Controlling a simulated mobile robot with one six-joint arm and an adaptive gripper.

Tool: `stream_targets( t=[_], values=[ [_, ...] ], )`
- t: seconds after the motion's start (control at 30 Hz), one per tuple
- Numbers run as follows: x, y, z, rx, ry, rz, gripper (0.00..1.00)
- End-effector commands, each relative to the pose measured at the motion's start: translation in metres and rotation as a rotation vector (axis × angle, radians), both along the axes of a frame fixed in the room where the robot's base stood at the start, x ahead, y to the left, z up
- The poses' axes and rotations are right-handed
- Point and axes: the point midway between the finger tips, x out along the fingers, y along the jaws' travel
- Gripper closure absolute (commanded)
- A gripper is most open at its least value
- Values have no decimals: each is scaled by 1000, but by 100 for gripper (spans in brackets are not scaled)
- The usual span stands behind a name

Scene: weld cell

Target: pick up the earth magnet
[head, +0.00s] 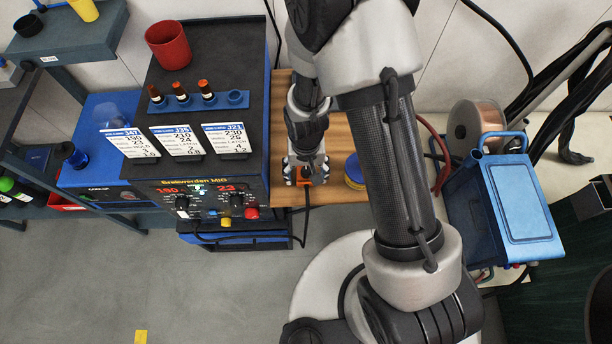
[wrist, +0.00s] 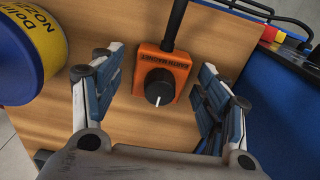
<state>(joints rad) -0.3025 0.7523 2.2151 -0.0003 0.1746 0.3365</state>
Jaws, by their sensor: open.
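The earth magnet (wrist: 162,75) is an orange block with a black knob and printed lettering, with a dark cable or handle running from its far end. It lies on the wooden top (wrist: 120,140). My gripper (wrist: 158,98) is open, with one finger on each side of the magnet in the wrist view; I see gaps between the fingers and the block. In the head view my gripper (head: 306,172) points down at the wooden top, and a bit of orange shows between its fingers. Most of the magnet is hidden there.
A blue and yellow nozzle tub (wrist: 28,50) stands close to the left finger in the wrist view. The welding machine (head: 210,120) with cards and a red cup (head: 168,45) stands left of my gripper. A blue toolbox (head: 515,205) and a wire spool (head: 475,125) are to the right.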

Motion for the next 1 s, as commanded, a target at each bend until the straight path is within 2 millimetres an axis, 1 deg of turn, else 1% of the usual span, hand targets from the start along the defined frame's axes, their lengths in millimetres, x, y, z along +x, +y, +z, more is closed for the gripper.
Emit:
stream_targets(
  t=[0.07,0.17,1.0],
  values=[
    [0,0,1,0,-1,0,32],
    [0,0,1,0,-1,0,38],
    [0,0,1,0,0,0,94]
  ],
)
